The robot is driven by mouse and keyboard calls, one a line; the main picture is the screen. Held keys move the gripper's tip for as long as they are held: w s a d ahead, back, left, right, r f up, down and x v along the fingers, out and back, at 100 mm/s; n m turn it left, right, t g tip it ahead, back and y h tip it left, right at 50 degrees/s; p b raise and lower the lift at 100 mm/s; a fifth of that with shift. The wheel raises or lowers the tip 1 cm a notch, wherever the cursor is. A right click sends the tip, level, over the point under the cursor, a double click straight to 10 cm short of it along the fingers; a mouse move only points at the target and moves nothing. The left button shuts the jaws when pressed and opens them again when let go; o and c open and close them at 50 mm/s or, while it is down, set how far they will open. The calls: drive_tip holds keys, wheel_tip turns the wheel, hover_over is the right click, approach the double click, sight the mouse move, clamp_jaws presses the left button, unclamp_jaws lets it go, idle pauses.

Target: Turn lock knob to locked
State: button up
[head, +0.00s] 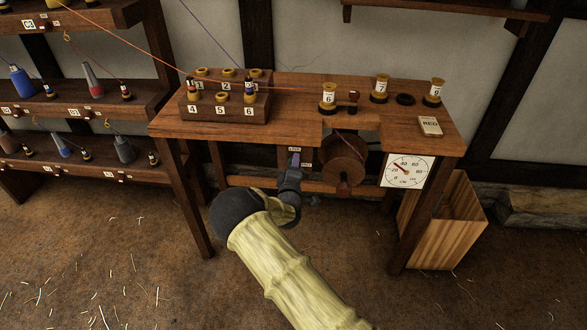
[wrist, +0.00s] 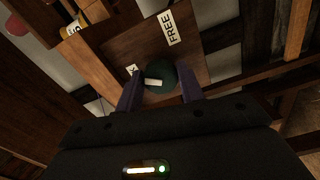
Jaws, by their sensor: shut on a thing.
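The lock knob (wrist: 165,80) is a round dark green knob with a white pointer bar, in the middle of the wrist view. It sits on a brown wooden panel (wrist: 140,47) with a white label reading FREE (wrist: 169,27) above it and a second, partly hidden label (wrist: 132,70) at its left. The white bar points left, toward that second label. My gripper (wrist: 160,91) is shut on the knob, one purple finger on each side. In the head view my gripper (head: 294,161) is under the table front, left of a wooden drum; the knob is hidden there.
The drum (head: 344,160) hangs below the wooden table (head: 290,92), close to the right of my gripper. A white dial (head: 407,171) is on the table's right front. A wooden bin (head: 445,222) is at right.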

drive_tip(key=n+b, duration=0.1)
drive_tip(key=n, duration=0.5)
drive_tip(key=shift+a+b, duration=0.1)
drive_tip(key=shift+b, duration=0.3)
drive_tip(key=shift+n, duration=0.3)
drive_tip(key=o, duration=1)
drive_tip(key=shift+c, duration=0.2)
drive_tip(key=shift+s, duration=0.1)
drive_tip(key=s, duration=1.7)
drive_tip(key=shift+s+a+p, duration=0.25)
drive_tip(key=shift+a+p, duration=0.1)
drive_tip(key=shift+p, duration=0.1)
